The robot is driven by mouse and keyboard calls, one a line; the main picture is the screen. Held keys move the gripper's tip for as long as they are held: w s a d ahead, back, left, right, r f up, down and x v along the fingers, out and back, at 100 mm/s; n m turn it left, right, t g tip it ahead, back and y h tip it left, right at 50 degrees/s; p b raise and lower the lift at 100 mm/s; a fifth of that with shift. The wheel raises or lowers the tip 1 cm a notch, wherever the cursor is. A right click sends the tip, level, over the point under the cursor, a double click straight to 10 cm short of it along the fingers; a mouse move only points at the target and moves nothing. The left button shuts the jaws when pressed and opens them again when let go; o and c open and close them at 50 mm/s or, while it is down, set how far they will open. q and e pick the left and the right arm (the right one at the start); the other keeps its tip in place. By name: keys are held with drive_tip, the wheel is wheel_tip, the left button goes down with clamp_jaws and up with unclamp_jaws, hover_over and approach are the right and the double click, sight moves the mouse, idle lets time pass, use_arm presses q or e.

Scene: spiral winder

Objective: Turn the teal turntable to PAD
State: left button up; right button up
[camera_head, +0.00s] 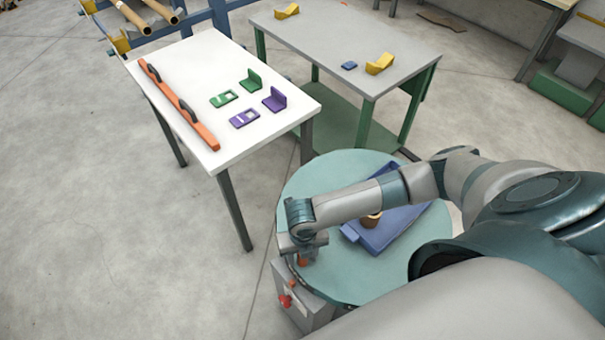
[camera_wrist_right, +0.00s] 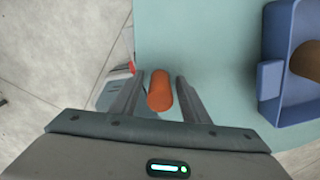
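The round teal turntable (camera_head: 318,182) stands at centre right, partly hidden by my right arm. An orange upright handle (camera_wrist_right: 160,92) is at its near-left edge; its lower part shows in the head view (camera_head: 303,261). My right gripper (camera_head: 303,248) points down over this handle. In the right wrist view, the gripper's fingers (camera_wrist_right: 159,84) are apart, one on each side of the handle, with narrow gaps visible. A blue tray (camera_head: 393,232) holding a brown round object (camera_head: 371,219) lies on the turntable. No PAD marking is readable. My left gripper is out of view.
A grey box (camera_head: 312,311) with a red knob (camera_head: 285,301) is below the turntable's near-left edge. A white table (camera_head: 190,65) with an orange bar and green and purple parts stands behind left. A grey table (camera_head: 340,40) with yellow pieces stands behind. Floor at left is clear.

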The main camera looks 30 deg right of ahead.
drive_tip(key=shift+r, duration=0.1)
wheel_tip(320, 180, up, 17)
drive_tip(key=b, duration=0.3)
idle(0.5)
drive_tip(key=shift+s, duration=0.1)
idle(0.5)
